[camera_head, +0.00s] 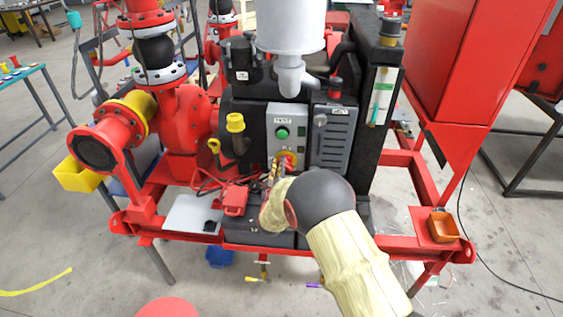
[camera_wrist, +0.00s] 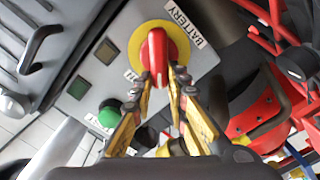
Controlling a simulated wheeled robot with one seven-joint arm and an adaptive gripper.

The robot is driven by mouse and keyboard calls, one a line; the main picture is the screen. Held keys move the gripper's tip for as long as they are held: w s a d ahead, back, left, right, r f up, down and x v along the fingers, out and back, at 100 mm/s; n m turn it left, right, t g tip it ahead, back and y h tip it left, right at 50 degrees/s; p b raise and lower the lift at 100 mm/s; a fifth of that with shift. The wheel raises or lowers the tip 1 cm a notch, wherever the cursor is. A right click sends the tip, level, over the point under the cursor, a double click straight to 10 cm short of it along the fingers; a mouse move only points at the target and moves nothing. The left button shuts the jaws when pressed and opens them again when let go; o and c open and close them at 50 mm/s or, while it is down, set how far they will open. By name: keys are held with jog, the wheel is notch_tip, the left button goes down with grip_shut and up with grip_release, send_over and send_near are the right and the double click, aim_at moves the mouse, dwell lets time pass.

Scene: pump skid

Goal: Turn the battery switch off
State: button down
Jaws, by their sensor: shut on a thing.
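The battery switch is a red rotary handle on a round yellow plate, on a grey panel (camera_head: 284,119) of the pump engine. In the wrist view the red handle (camera_wrist: 157,52) sits in the middle of the yellow plate (camera_wrist: 137,44), with a "BATTERY" label (camera_wrist: 184,24) beside it. My gripper (camera_wrist: 160,78) is shut on the handle, one finger on each side. In the head view the handle (camera_head: 289,160) shows just above my gripper (camera_head: 278,176), and my wrist partly covers the area. Text on another label near the plate is partly hidden by a finger.
A green button (camera_head: 282,133) is on the same panel above the switch; it also shows in the wrist view (camera_wrist: 109,113). A red battery clamp or box (camera_head: 235,200) with cables lies left of my gripper. An orange tray (camera_head: 442,227) is on the frame at right.

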jog(key=shift+a+f+n+p, duration=0.15)
jog(key=shift+f+n+p, duration=0.2)
jog(key=shift+n, duration=1)
jog(key=shift+a+f+n+p, duration=0.1)
jog(key=shift+f+n+p, duration=0.3)
jog(key=shift+n, duration=1)
jog(key=shift+a+f+n+p, duration=0.15)
jog(key=shift+n+p, duration=0.35)
jog(key=shift+n, duration=0.85)
jog(key=shift+f, duration=0.1)
jog(key=c, duration=1.7)
grip_release()
jog(key=shift+c, duration=0.2)
jog(key=s, duration=1.2)
jog(key=shift+a, duration=0.2)
